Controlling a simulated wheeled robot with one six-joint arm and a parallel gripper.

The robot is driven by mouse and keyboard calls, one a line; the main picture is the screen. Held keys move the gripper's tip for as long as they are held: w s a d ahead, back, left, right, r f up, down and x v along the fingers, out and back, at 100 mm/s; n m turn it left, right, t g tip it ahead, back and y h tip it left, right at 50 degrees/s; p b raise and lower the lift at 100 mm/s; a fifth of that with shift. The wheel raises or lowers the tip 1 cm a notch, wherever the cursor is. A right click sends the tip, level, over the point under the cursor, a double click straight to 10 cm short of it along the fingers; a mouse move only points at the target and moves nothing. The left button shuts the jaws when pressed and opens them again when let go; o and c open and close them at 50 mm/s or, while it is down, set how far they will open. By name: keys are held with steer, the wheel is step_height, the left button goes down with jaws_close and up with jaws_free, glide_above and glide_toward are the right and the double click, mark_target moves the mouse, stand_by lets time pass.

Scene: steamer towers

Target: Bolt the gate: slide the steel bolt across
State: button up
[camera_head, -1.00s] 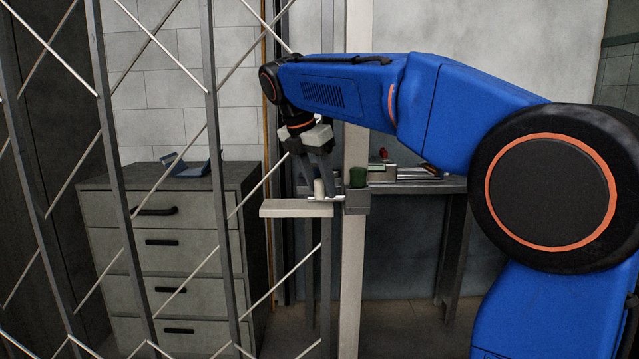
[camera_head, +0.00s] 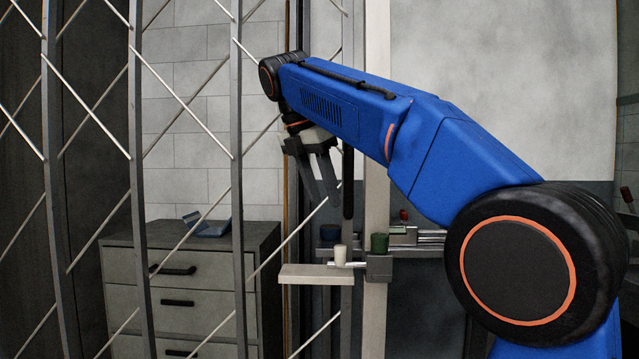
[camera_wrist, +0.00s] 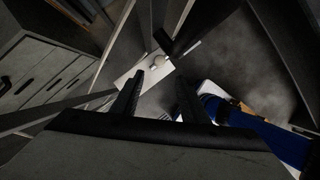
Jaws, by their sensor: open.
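The lattice gate (camera_head: 237,150) has grey uprights and thin crossed bars. A pale ledge (camera_head: 305,275) juts out at its right side. The steel bolt (camera_head: 352,265) lies along the ledge's right end, with a cream knob (camera_head: 340,254) standing up from it. Its right end meets the grey block (camera_head: 379,268) on the pale post (camera_head: 376,190); how deep it goes in is hidden. My gripper (camera_head: 322,198) is open and empty, above the knob and apart from it. In the wrist view the knob (camera_wrist: 159,61) shows beyond the open fingers (camera_wrist: 158,98).
Behind the gate is a drawer cabinet (camera_head: 190,270) with a blue object (camera_head: 207,224) on top. A bench (camera_head: 420,247) with small items stands behind the post.

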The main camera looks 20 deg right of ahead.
steer(key=shift+v, duration=1.15)
steer(key=shift+c, duration=0.5)
